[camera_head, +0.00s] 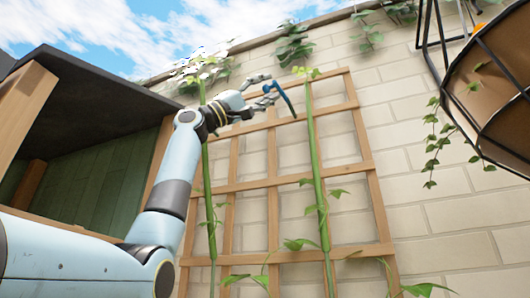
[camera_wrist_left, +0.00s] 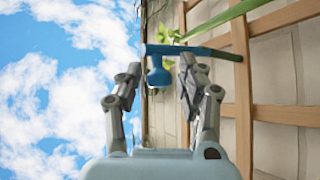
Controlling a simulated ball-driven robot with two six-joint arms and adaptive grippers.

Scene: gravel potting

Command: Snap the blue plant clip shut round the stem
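The blue plant clip (camera_head: 287,100) is a slim curved bar, just left of the top of the right green stem (camera_head: 314,150) in the head view. Whether it touches the stem, I cannot tell. In the left wrist view the clip (camera_wrist_left: 205,52) lies crosswise beyond my fingertips, with a rounded blue knob pointing back toward my palm. The stem (camera_wrist_left: 236,19) slants up behind it. My left gripper (camera_head: 264,91) is at the clip. Its fingers (camera_wrist_left: 160,80) stand apart on either side of the knob, with gaps showing. My right gripper is not in view.
A wooden trellis (camera_head: 272,165) stands against the pale brick wall (camera_head: 440,205). Another stem (camera_head: 207,160) climbs left of the clip. A dark-roofed wooden cabinet (camera_head: 85,95) is at the left. A black wire basket planter (camera_head: 492,85) hangs at the upper right.

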